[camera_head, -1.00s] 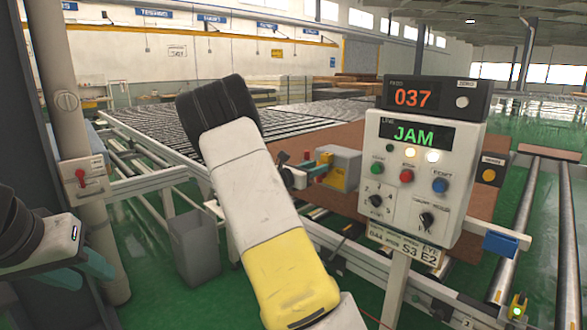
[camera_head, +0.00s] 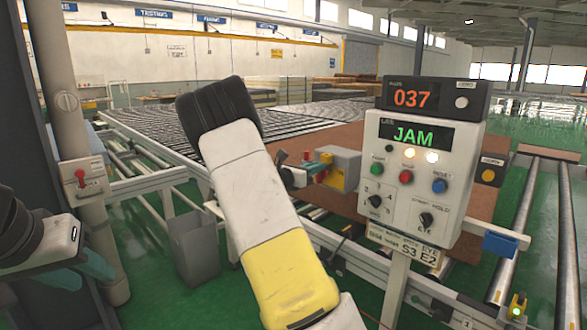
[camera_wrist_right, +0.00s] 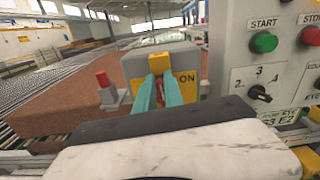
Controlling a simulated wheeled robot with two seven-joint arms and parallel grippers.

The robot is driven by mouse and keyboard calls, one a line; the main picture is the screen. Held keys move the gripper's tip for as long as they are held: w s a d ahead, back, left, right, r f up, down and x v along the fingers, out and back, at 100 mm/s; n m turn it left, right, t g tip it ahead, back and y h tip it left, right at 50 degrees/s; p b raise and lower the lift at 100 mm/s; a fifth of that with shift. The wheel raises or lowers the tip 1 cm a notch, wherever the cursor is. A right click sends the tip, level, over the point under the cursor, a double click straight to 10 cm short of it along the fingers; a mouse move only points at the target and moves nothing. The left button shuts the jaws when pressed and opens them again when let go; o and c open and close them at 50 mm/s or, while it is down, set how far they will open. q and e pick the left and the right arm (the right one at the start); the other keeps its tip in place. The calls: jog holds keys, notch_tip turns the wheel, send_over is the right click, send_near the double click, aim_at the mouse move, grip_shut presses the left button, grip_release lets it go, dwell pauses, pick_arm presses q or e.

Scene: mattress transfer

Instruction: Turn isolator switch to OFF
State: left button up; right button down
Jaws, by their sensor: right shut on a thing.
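The isolator switch is a grey box (camera_head: 346,166) with a yellow face, beside the conveyor in the head view. In the right wrist view the grey box (camera_wrist_right: 188,66) has a yellow plate reading ON and a yellow handle (camera_wrist_right: 159,62). My right gripper (camera_wrist_right: 160,84) has its teal fingers shut on that handle, with a bit of red between them. In the head view my right gripper (camera_head: 322,167) is at the box's left side, partly hidden by my own arm. My left gripper (camera_head: 82,268) is open and empty at the lower left.
A control panel (camera_head: 416,185) reading JAM stands just right of the box. A red switch (camera_head: 81,178) is on a post at the left. A brown mattress (camera_wrist_right: 65,105) lies on the conveyor behind. A grey bin (camera_head: 194,248) stands below.

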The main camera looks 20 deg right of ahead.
jog(key=shift+w+a+f+n, duration=0.2)
jog(key=shift+w+f+n, duration=0.3)
jog(key=shift+n, duration=2.35)
jog(key=shift+w+a+f+n, duration=0.2)
jog(key=shift+f+n, duration=0.55)
jog(key=shift+n, duration=2.15)
jog(key=shift+w+a+f+n, duration=0.15)
jog(key=shift+w+f+n, duration=0.35)
jog(key=shift+n, duration=2.35)
jog(key=shift+s+f, duration=0.1)
jog(key=c, duration=1.6)
grip_release()
jog(key=shift+o, duration=0.8)
jog(key=shift+r, duration=0.2)
